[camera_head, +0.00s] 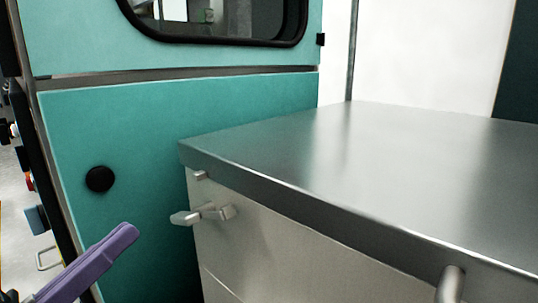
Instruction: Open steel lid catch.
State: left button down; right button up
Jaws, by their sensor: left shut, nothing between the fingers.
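The steel lid (340,160) lies flat on top of a pale cabinet. A steel catch (205,214) with a lever sits on the cabinet front, below the lid's left corner. The small tab (200,175) at the lid edge is above the catch, and I see a gap between them. A second steel fitting (450,285) shows at the bottom right, partly cut off. My left gripper (128,234), purple, comes in from the lower left. It is shut and empty, left of the catch and apart from it. My right gripper is not in view.
A teal panel (130,130) with a dark-framed window and a round black knob (100,178) stands behind and left of the cabinet (270,250). Small wall-side items lie at the far left. A narrow open space lies between my left gripper and the catch.

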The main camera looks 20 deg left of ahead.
pick_arm(q)
jog(key=n, duration=0.2)
notch_tip(320, 180, up, 3)
send_over(200, 215)
jog(key=s, duration=0.3)
jog(key=shift+w+d+f+b, duration=0.1)
jog(key=shift+w+f+b, duration=0.1)
jog(key=shift+f, duration=0.4)
jog(key=shift+w+d+f+b, duration=0.1)
jog(key=shift+w+f+b, duration=0.1)
jog(key=shift+f, duration=0.4)
jog(key=shift+s+d+f, duration=0.1)
jog(key=shift+d+f, duration=0.05)
jog(key=shift+f, duration=0.25)
